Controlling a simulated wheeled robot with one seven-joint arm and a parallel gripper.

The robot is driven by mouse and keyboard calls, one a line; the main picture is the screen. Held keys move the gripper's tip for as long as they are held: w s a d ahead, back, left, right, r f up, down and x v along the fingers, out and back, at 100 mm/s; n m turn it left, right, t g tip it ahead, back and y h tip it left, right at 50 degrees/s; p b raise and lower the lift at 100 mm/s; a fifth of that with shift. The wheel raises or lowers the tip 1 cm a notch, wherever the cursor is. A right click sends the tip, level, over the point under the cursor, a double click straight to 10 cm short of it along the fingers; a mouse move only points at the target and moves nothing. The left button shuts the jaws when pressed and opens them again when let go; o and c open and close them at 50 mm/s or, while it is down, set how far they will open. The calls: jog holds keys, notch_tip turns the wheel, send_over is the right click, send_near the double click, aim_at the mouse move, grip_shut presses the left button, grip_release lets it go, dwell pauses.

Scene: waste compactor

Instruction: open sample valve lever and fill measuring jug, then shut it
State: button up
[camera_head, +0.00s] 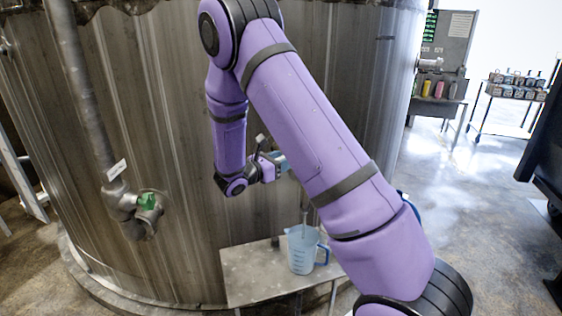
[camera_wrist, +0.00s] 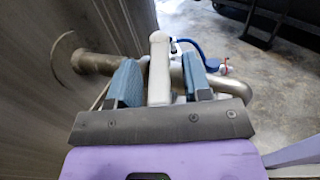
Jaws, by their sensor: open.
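The measuring jug (camera_head: 301,252) is translucent, bluish and upright on a small metal table (camera_head: 250,278) beside the tank. A thin spout (camera_head: 304,217) points down above it. I cannot tell its fill level. My gripper (camera_wrist: 158,62) is open, its two blue-grey fingers on either side of a pale upright piece, with no clear grip on it. In the wrist view a blue curved lever (camera_wrist: 193,45) shows just beyond the right finger, near a metal pipe (camera_wrist: 98,63) from the tank wall. In the head view my arm hides the valve and most of the gripper.
The large metal tank (camera_head: 180,120) fills the left and middle. A vertical pipe with a green valve part (camera_head: 147,201) stands at left. A rack of small containers (camera_head: 515,88) and a grey cabinet (camera_head: 445,50) are far right. The floor at right is mostly clear.

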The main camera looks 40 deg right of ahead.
jog(key=a, duration=1)
jog(key=shift+s+a, duration=0.4)
jog(key=shift+s, duration=0.05)
jog(key=s+d+r+m+g+y, duration=0.35)
jog(key=s+r+m+y, duration=0.6)
jog(key=s+r, duration=0.45)
jog(key=s+a+r+m+t+y, duration=0.3)
jog(key=s+a+m+y, duration=0.1)
jog(key=s, duration=0.4)
jog(key=s+a+r+m+t+y, duration=0.4)
jog(key=s+m, duration=0.1)
jog(key=s, duration=0.4)
jog(key=shift+s+r, duration=0.15)
jog(key=shift+m+y, duration=0.25)
dwell(3.0)
